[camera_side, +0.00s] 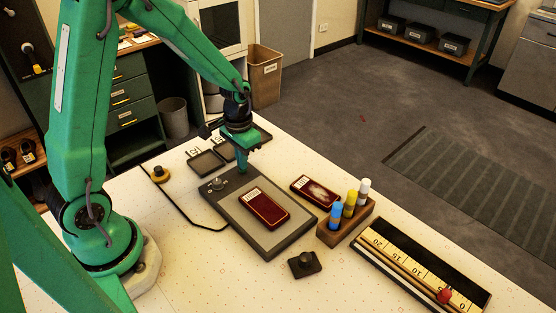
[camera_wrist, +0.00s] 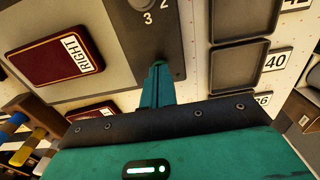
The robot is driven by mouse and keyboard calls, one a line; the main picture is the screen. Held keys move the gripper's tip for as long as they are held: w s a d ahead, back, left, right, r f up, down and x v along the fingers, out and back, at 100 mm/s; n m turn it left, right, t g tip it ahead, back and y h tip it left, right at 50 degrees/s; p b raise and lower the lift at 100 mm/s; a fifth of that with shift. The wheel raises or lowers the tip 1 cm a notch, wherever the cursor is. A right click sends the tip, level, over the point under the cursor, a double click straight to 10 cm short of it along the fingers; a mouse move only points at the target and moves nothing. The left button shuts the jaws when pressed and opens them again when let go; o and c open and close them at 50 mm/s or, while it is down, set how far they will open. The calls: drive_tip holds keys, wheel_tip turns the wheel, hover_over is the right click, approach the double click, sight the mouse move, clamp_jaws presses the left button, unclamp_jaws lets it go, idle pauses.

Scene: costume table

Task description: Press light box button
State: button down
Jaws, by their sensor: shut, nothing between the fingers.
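The light box (camera_side: 290,236) is a flat dark grey panel on the white table, with a dark red piece (camera_side: 263,209) on its pale top. In the wrist view, that piece (camera_wrist: 55,56) is marked RIGHT. A round knob (camera_side: 218,184) sits at the box's back left corner. The box's dark strip (camera_wrist: 137,38) shows the digits 3 and 2. My gripper (camera_side: 242,168) is shut and empty, pointing down at the box's back end, right of the knob. In the wrist view, its fingertips (camera_wrist: 158,66) are over that strip. Any button beneath them is hidden; contact is unclear.
A second red piece (camera_side: 316,191) lies right of the box. A wooden block (camera_side: 345,225) holds several coloured bottles. A dark stamp-like object (camera_side: 304,264) is in front. Dark trays (camera_side: 206,164) lie behind. A brass-topped knob (camera_side: 160,174) is at left, with a black cord.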

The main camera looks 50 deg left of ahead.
drive_tip(key=shift+r, duration=3.15)
drive_tip(key=shift+r, duration=0.1)
drive_tip(key=s+d+r+t, duration=0.2)
drive_tip(key=s+r, duration=0.5)
drive_tip(key=s+d+r+t, duration=0.2)
drive_tip(key=s+r+t, duration=0.1)
drive_tip(key=s+r, duration=0.4)
drive_tip(key=shift+s+d+r+t, duration=0.2)
drive_tip(key=shift+d+t, duration=0.05)
drive_tip(key=shift+t, duration=0.05)
